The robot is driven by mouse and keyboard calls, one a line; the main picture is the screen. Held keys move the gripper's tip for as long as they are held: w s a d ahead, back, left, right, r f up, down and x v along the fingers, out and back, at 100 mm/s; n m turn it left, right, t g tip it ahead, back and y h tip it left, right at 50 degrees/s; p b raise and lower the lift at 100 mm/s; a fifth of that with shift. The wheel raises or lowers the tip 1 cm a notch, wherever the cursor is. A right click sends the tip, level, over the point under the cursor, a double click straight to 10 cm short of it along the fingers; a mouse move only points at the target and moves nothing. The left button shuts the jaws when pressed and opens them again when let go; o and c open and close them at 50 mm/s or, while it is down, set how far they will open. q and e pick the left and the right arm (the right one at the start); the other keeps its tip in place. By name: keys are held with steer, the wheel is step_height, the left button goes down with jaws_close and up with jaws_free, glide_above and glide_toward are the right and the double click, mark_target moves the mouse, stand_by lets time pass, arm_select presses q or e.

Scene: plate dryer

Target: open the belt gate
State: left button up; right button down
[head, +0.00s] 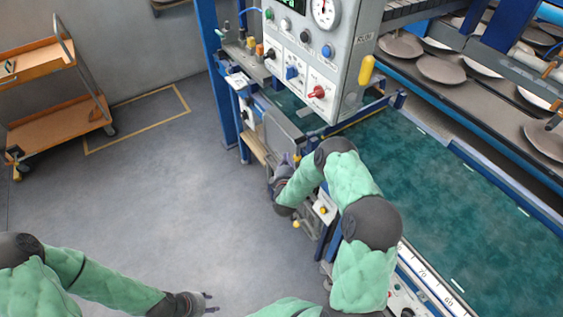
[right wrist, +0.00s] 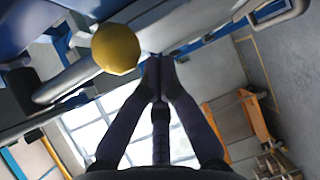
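My right gripper (head: 288,161) is beside the belt's side frame, partly hidden by my own arm. In the right wrist view its fingers (right wrist: 160,62) come together at the tips, with nothing clearly seen between them. A yellow ball knob (right wrist: 116,48) is close by, left of the fingertips and apart from them. My left gripper (head: 207,302) is open and empty over the floor.
The control box (head: 318,50) with gauge and knobs stands above the belt end. Plates (head: 442,69) lie on a rack at the upper right. An orange-shelved trolley (head: 55,128) stands at the left. The grey floor between is clear.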

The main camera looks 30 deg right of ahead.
steer(key=shift+s+d+r, duration=0.1)
steer(key=shift+s+d, duration=0.15)
steer(key=shift+s, duration=0.45)
steer(key=shift+s+g+p, duration=0.3)
steer(key=shift+p, duration=0.25)
steer(key=shift+s+n+y, duration=0.15)
steer(key=shift+n+y, duration=0.15)
steer(key=s+r+n+g+p, duration=0.2)
steer(key=s+r+g+p, duration=0.2)
steer(key=s+r+p, duration=0.5)
steer(key=s+d+p, duration=0.1)
steer(key=p, duration=0.4)
steer(key=shift+s+r+y+p, duration=0.25)
steer(key=shift+y+p, duration=0.05)
steer(key=shift+y, duration=0.1)
